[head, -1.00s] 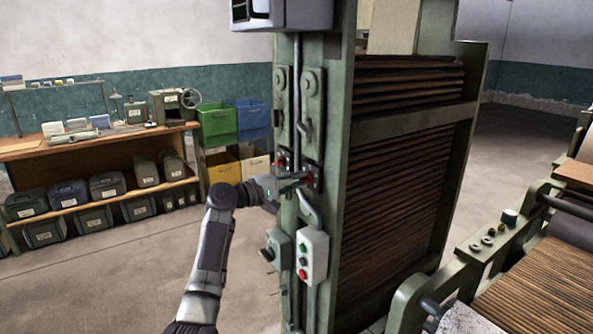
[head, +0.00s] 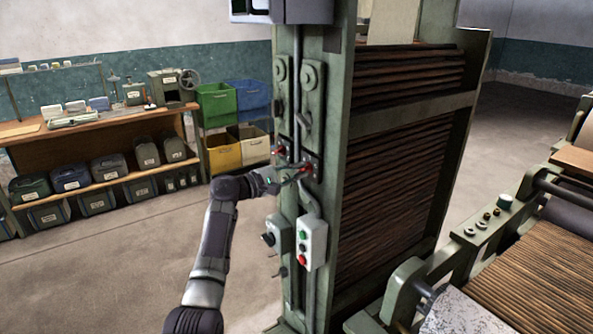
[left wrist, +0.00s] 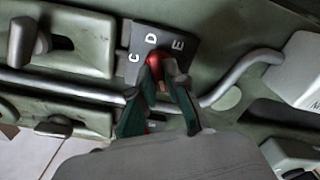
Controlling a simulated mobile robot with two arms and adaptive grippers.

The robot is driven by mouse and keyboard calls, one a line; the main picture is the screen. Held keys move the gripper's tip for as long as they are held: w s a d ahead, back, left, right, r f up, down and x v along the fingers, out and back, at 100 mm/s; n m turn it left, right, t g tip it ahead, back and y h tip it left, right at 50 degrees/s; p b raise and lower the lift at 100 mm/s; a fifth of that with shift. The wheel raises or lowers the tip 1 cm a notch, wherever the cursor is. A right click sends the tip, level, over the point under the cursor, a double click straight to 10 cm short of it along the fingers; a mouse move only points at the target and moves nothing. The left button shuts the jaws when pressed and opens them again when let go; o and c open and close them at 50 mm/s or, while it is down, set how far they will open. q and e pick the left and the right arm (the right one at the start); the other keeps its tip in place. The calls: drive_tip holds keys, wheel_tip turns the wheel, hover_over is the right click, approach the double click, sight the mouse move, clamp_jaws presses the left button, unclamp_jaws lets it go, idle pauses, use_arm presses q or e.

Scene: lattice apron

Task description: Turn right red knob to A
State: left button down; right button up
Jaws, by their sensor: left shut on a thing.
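The right red knob (head: 307,169) sits on a dark plate on the green machine post, to the right of a vertical conduit. My left gripper (head: 298,172) is shut on it. In the left wrist view the red knob (left wrist: 154,60) shows between the green fingers of my left gripper (left wrist: 162,78). Its plate (left wrist: 187,47) shows the letters C, D and E; the knob's visible end lies close below D. The letter A is not visible there. The left red knob (head: 279,150) is on the left plate, partly behind my gripper. My right gripper is out of view.
A control box (head: 313,245) with green and red buttons hangs below the knobs. A grey-green switch box (head: 278,234) is beside it. The conduit (left wrist: 75,88) passes close to the knob plate. A workbench (head: 90,142) and bins stand behind, with open floor between.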

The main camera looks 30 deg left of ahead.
use_arm(q)
drive_tip(key=shift+r, duration=0.35)
drive_tip(key=c, duration=1.2)
unclamp_jaws()
drive_tip(key=shift+w+f, duration=0.1)
drive_tip(key=shift+c, duration=0.2)
drive_tip(key=shift+o, duration=0.3)
drive_tip(key=shift+f, duration=0.2)
drive_tip(key=shift+f, duration=0.1)
drive_tip(key=v, duration=1.1)
drive_tip(key=shift+s, duration=0.4)
